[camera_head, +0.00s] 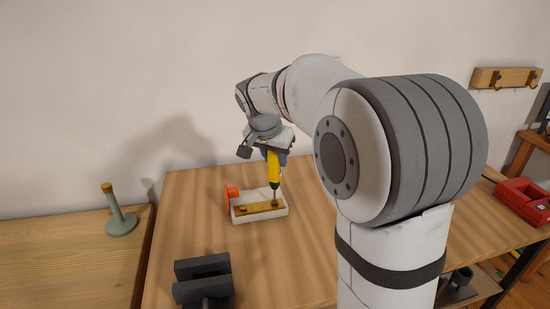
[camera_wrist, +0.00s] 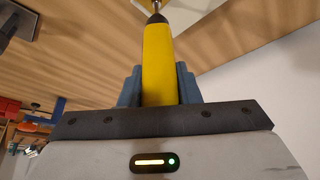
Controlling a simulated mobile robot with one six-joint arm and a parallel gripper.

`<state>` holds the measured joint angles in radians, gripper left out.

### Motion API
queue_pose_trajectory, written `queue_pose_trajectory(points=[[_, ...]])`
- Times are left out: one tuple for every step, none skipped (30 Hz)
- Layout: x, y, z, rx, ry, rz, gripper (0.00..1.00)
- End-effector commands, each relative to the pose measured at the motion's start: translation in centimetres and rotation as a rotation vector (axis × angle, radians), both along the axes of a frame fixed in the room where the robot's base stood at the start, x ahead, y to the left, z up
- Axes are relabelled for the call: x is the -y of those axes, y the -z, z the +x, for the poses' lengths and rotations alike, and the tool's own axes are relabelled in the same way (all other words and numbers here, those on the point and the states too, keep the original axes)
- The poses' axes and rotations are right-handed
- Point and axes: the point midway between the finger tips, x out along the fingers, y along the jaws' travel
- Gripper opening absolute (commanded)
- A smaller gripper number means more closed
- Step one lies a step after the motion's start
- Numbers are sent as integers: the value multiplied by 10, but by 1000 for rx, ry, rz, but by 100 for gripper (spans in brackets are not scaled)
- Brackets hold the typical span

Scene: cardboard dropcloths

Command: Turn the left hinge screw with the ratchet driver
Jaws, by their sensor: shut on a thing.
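My gripper (camera_head: 272,156) is shut on the yellow ratchet driver (camera_head: 273,170), which points down nearly upright. In the wrist view the driver (camera_wrist: 157,60) sits between the blue fingers (camera_wrist: 158,85), its dark collar and metal bit at the top edge. A brass hinge plate (camera_head: 259,207) lies on a white block (camera_head: 262,216) on the table. The bit's tip is at the right end of the plate; I cannot tell whether it touches a screw there. A screw head (camera_head: 242,209) shows at the plate's left end, clear of the driver.
An orange piece (camera_head: 232,192) stands at the block's left. A dark grey vise-like fixture (camera_head: 203,279) is at the table's front left. A green stand (camera_head: 120,219) is on the left table. A red tray (camera_head: 523,199) is far right. Bare tabletop lies left of the block.

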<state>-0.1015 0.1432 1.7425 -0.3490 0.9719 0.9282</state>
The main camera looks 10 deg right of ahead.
Motion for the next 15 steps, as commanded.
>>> queue_pose_trajectory(points=[[1,6,-2,-13,-47,3,0],[1,6,-2,-13,-79,3,0],[1,5,-2,-11,-122,1,0],[1,5,-2,-12,-152,2,0],[1,5,-2,-12,-184,2,0],[1,5,-2,-12,-224,3,0],[1,5,-1,-12,-253,2,0],[1,4,-2,-13,-281,2,0],[1,4,-1,-11,-320,1,0],[1,4,-1,-11,-349,2,0],[1,4,-2,-13,-375,2,0],[1,4,-1,-12,-412,2,0],[1,4,-1,-11,-438,2,0],[2,4,-1,-12,-464,2,0],[1,4,-1,-12,-500,3,0]])
